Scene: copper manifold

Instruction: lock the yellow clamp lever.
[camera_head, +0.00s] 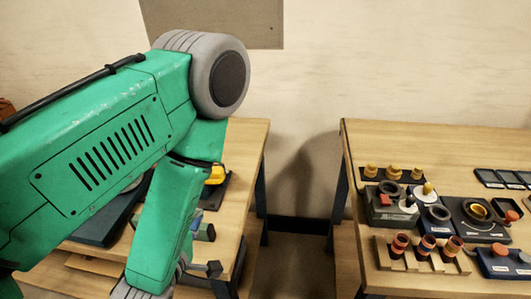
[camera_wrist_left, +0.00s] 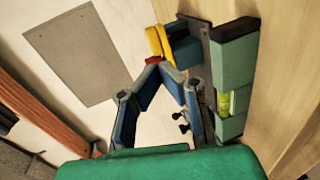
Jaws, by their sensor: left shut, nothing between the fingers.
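The yellow clamp lever (camera_wrist_left: 155,42) shows in the wrist view at the upper middle, beside a dark clamp body with a blue part. A yellow part, likely the same clamp (camera_head: 215,175), shows in the head view behind my green arm on the left table. My left gripper (camera_wrist_left: 160,68) is shut and empty, its blue-padded fingertips together just below the yellow lever. I cannot tell whether they touch it. In the head view my arm hides most of the clamp. My right gripper is not in view.
The right table (camera_head: 430,140) holds rings, pegs and dark trays. A gap separates the two tables. A grey panel (camera_wrist_left: 75,52) is on the wall.

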